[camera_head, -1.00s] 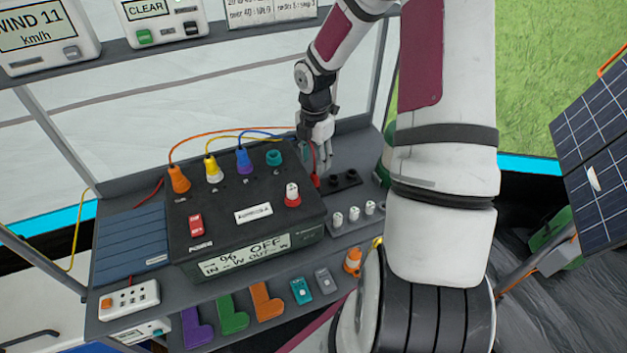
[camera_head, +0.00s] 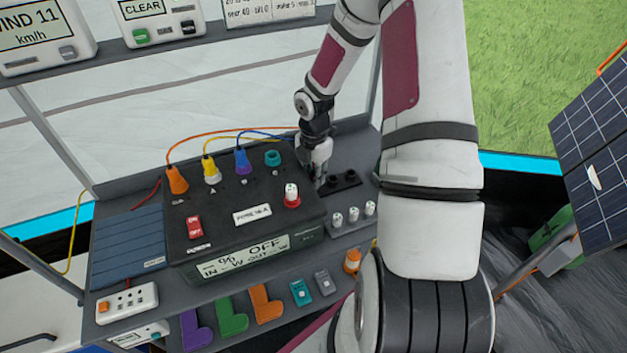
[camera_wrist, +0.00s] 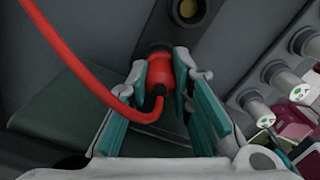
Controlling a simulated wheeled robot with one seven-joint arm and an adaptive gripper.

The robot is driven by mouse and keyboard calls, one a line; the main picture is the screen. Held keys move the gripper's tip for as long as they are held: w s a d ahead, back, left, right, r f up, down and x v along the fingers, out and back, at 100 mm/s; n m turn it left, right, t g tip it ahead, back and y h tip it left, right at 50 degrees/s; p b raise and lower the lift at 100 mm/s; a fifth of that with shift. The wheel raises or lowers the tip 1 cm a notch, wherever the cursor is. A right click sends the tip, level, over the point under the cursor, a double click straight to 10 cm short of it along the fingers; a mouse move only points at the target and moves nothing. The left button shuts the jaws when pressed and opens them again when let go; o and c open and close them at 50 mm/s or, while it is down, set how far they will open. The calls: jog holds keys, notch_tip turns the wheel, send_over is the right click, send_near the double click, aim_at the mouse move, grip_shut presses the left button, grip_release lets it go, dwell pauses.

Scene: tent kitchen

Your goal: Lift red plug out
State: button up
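The red plug (camera_wrist: 158,68) stands in a hole of a dark socket strip (camera_head: 345,181). Its red cable (camera_wrist: 88,75) bends off to the upper left in the wrist view. My gripper (camera_wrist: 162,75) is down around the plug, one teal-padded finger on each side. The fingers are very close to the plug; whether they press on it cannot be told. In the head view, my gripper (camera_head: 318,180) hides most of the plug.
A dark power box (camera_head: 250,190) with orange, yellow and blue plugs stands to the left. Several small pale knobs (camera_head: 353,214) sit in front of the strip. A screen at the box's front reads OFF. Cables run behind the box to my gripper's left.

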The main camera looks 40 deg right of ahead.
grip_shut()
